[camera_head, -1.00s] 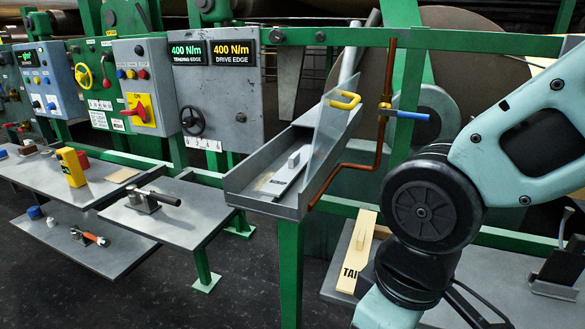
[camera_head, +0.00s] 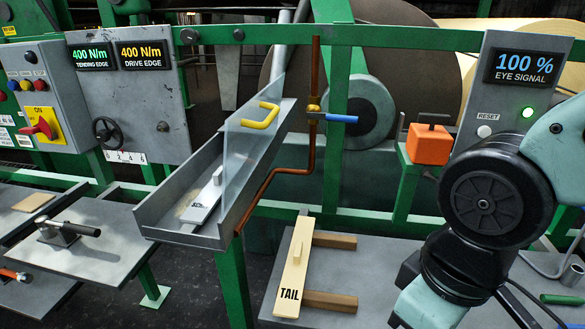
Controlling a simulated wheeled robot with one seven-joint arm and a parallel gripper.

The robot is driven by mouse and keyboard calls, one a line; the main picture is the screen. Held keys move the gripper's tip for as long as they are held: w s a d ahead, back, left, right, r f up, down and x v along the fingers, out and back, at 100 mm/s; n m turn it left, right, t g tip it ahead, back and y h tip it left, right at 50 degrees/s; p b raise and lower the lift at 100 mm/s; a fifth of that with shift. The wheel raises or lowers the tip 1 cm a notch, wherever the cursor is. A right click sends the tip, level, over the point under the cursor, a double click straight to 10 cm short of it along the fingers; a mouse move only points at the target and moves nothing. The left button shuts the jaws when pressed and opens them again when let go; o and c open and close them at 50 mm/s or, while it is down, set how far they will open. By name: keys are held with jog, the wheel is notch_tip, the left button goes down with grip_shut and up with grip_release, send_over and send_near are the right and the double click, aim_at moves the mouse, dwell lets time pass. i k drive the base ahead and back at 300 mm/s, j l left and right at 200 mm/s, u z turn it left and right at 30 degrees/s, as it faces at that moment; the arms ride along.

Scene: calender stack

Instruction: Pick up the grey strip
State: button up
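A light grey strip (camera_head: 206,199) with a small upright block on it lies in a sloping grey metal tray (camera_head: 151,220), left of centre. Dark lettering on it is too small to read. A clear panel (camera_head: 236,150) with a yellow handle (camera_head: 262,116) stands along the tray and covers part of the view into it. A cream strip marked TAIL (camera_head: 296,262) rests across wooden bars on the lower table to the right. My arm shows at the right, well apart from the grey strip. My gripper is out of the picture.
A copper pipe (camera_head: 312,139) with a blue-handled valve (camera_head: 343,119) runs beside the tray. An orange block (camera_head: 428,143) and an eye signal box (camera_head: 515,85) stand at right. A table (camera_head: 110,231) with a black-handled tool is at left.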

aim_at(197, 212)
jog(key=j+z, duration=0.65)
jog(key=z, duration=0.2)
jog(key=j+z, duration=0.4)
jog(key=k+j+z, duration=0.15)
jog(key=z, duration=0.25)
jog(key=j, duration=0.1)
